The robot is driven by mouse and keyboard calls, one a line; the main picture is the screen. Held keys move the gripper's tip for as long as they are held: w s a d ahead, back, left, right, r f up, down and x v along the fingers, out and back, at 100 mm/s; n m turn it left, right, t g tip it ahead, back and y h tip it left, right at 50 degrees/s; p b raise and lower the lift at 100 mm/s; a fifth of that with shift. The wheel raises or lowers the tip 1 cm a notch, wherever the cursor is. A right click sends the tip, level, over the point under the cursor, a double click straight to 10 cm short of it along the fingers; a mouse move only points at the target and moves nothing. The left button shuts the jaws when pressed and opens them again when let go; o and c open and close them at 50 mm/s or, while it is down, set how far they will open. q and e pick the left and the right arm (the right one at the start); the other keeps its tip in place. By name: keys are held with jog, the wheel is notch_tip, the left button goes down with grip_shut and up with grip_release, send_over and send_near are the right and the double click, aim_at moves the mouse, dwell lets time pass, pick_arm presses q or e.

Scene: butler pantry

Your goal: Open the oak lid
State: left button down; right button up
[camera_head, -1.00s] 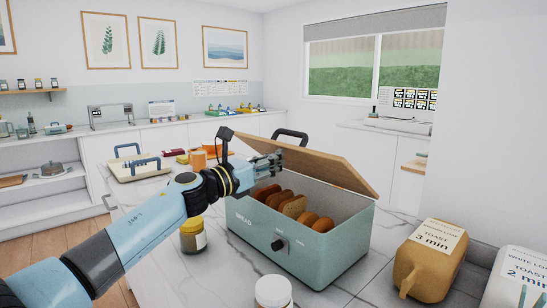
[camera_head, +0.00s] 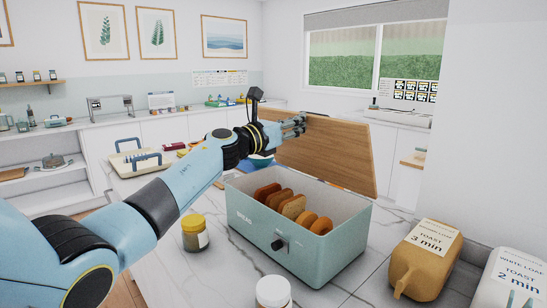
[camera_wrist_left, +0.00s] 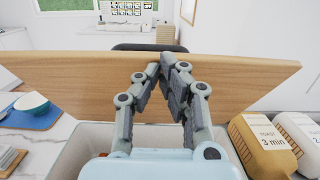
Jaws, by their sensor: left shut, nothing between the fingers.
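The oak lid (camera_head: 328,153) stands raised, close to upright, along the back edge of the pale blue bread box (camera_head: 335,255). The box is open, with several slices and rolls (camera_head: 291,207) inside. My left gripper (camera_head: 301,123) is shut and empty at the upper left part of the lid, on its front side. In the left wrist view the closed fingertips (camera_wrist_left: 172,66) overlap the face of the lid (camera_wrist_left: 235,75); they look close to it or touching, but I cannot tell which. My right gripper is not in view.
A mustard jar (camera_head: 195,235) stands left of the box, and a white-lidded jar (camera_head: 273,293) in front. A tan toast container (camera_head: 428,262) and a white one (camera_head: 512,285) stand at right. A blue-handled tray (camera_head: 140,163) lies behind left. Bare marble shows around the box.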

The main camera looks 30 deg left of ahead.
pick_arm(q)
jog(key=b+x, duration=0.1)
jog(key=x, duration=0.2)
jog(key=r+b+x, duration=0.1)
jog(key=x, duration=0.2)
jog(key=r+b+x, duration=0.1)
jog(key=b+x, duration=0.1)
jog(key=x, duration=0.1)
dwell(0.4)
